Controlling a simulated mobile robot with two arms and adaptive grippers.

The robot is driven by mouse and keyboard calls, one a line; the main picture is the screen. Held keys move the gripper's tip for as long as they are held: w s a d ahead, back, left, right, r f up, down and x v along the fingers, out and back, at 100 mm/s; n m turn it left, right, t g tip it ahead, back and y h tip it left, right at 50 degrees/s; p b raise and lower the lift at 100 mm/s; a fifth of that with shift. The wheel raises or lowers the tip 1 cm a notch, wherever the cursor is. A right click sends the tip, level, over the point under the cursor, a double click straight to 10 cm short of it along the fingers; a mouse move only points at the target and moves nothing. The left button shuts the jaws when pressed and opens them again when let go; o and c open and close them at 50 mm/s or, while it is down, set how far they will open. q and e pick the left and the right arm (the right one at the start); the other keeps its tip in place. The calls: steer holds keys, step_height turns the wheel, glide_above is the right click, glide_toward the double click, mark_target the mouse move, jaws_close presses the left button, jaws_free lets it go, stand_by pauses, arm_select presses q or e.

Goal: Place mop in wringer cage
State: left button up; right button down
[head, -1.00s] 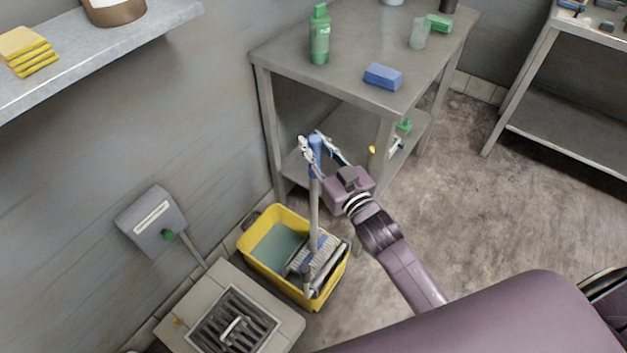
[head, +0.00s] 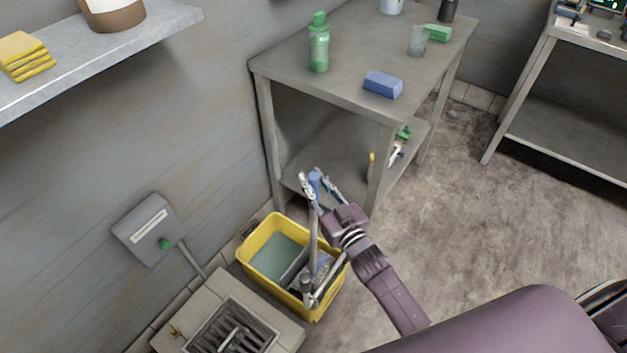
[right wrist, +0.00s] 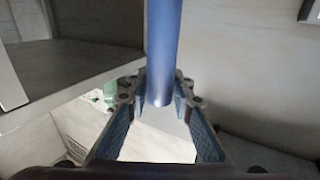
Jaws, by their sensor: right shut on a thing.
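My right gripper (head: 318,188) is shut on the blue grip of the mop (head: 313,232). The mop stands nearly upright, with its grey shaft running down into the yellow bucket (head: 256,282). The wringer cage (head: 328,292) is the grey part at the bucket's right end. The mop's lower end is at the cage, low within the bucket's outline. The mop head is mostly hidden, so I cannot tell how deep it sits. In the right wrist view the blue handle (right wrist: 163,45) stands between the two fingers. My left gripper is not in view.
A grey wall box (head: 148,230) is at left. A metal table (head: 340,70) with a green bottle (head: 318,45) and blue sponge (head: 382,84) stands behind. Floor to the right is clear.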

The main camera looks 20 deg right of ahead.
steer(key=c, duration=2.1)
jaws_free()
steer(key=shift+f, duration=0.15)
steer(key=o, duration=0.4)
steer(key=shift+r, duration=0.2)
steer(key=s, duration=0.4)
steer(key=s+d, duration=0.1)
steer(key=s, duration=0.3)
steer(key=s+d, duration=0.1)
steer(key=s, duration=0.2)
steer(key=shift+s+d+f+b, duration=0.1)
steer(key=shift+s+d+b, duration=0.05)
steer(key=shift+s+b, duration=0.25)
